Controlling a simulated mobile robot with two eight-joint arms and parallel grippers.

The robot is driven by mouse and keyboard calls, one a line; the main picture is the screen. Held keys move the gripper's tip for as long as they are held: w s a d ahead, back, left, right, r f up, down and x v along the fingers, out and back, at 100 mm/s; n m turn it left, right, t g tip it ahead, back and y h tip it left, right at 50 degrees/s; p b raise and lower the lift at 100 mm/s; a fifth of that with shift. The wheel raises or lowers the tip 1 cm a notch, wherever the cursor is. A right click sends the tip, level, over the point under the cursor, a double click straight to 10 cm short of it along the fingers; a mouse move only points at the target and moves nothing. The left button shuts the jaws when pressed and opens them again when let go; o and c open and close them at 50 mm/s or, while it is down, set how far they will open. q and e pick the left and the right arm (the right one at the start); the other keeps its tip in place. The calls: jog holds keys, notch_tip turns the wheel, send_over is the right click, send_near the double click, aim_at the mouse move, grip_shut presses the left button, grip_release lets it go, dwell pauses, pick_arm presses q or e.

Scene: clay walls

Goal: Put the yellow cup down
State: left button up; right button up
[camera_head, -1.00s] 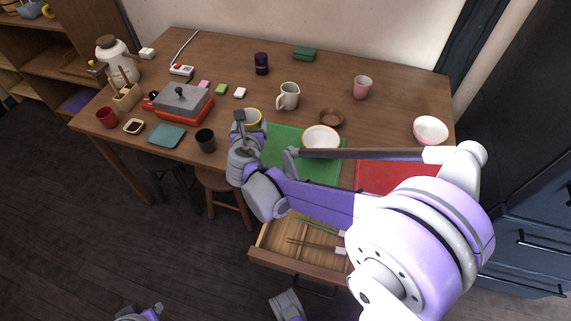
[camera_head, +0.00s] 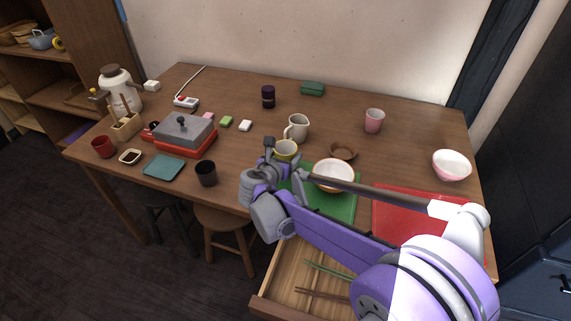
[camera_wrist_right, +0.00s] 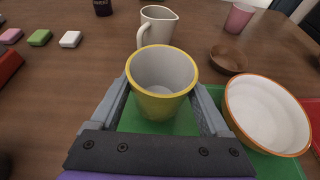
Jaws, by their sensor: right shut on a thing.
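The yellow cup (camera_head: 286,149), with a pale inside, is upright between the fingers of my right gripper (camera_head: 284,161). In the right wrist view the cup (camera_wrist_right: 160,99) has a finger on each side and looks empty. It is over the left part of the green mat (camera_wrist_right: 145,125); I cannot tell whether its base touches. The mat (camera_head: 343,208) also shows in the head view, partly hidden by my right arm. My left gripper is not in view.
A white bowl with an orange rim (camera_wrist_right: 265,112) is right of the cup on the mat. A cream pitcher (camera_wrist_right: 157,27) stands behind it, and a brown dish (camera_wrist_right: 228,60) behind right. A black cup (camera_head: 206,173) stands left. An open drawer (camera_head: 300,290) is below the table edge.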

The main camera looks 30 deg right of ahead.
jog(key=shift+f+b, duration=0.3)
jog(key=shift+f, duration=1.1)
jog(key=shift+f, duration=0.1)
jog(key=o, duration=1.3)
jog(key=shift+r, duration=0.25)
jog(key=p+v, duration=0.2)
jog(key=v, duration=1)
jog(key=shift+f, duration=0.1)
